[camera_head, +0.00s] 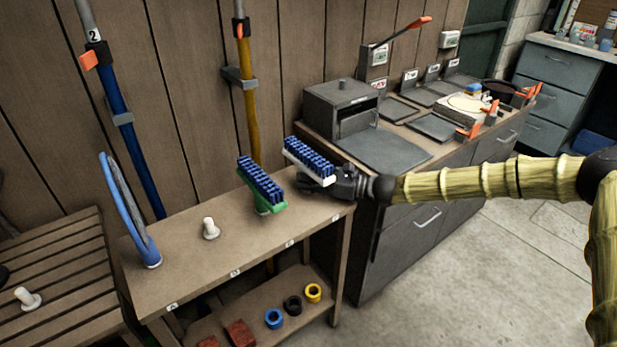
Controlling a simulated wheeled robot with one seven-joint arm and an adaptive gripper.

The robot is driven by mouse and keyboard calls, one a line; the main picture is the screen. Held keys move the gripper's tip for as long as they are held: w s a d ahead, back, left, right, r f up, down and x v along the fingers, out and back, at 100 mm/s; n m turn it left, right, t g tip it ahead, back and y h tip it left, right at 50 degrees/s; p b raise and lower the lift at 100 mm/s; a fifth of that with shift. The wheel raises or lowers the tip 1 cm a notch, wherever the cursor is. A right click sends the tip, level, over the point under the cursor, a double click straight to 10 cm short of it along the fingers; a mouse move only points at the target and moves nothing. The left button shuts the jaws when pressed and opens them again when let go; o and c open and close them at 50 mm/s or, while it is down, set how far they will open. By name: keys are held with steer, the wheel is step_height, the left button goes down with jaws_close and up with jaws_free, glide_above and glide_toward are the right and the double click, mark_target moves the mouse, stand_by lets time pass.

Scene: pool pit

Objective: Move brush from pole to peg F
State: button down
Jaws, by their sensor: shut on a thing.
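A brush with a white body and blue bristles (309,160) is at the tip of my gripper (340,183), which is shut on it. The brush is tilted, bristles up, near the right end of the bench. A second brush, green with blue bristles (262,187), stands on the bench just left of it. A yellow pole (249,110) and a blue pole (117,105) stand against the wooden wall. A bare white peg (210,229) stands on the bench and another (27,298) on the slatted bench at left.
A blue hoop-shaped tool (127,215) stands at the bench's left end. Rings and red blocks lie on the shelf below. A grey box (341,106) and panels sit on the counter at right. The floor at right is clear.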

steer(key=shift+f, duration=0.1)
steer(key=c, duration=1)
jaws_free()
steer(key=o, duration=0.5)
steer(key=shift+s+f, duration=0.1)
steer(key=shift+f, duration=0.1)
steer(key=shift+s+d+f, duration=0.1)
steer(key=shift+p+v, duration=0.7)
steer(key=shift+v, duration=3.05)
steer(key=shift+d, duration=0.45)
steer(key=shift+r+p+v, duration=0.15)
steer(key=shift+p+v, duration=0.05)
steer(key=shift+v, duration=0.4)
steer(key=shift+r+p+v, duration=0.15)
steer(key=shift+v, duration=0.4)
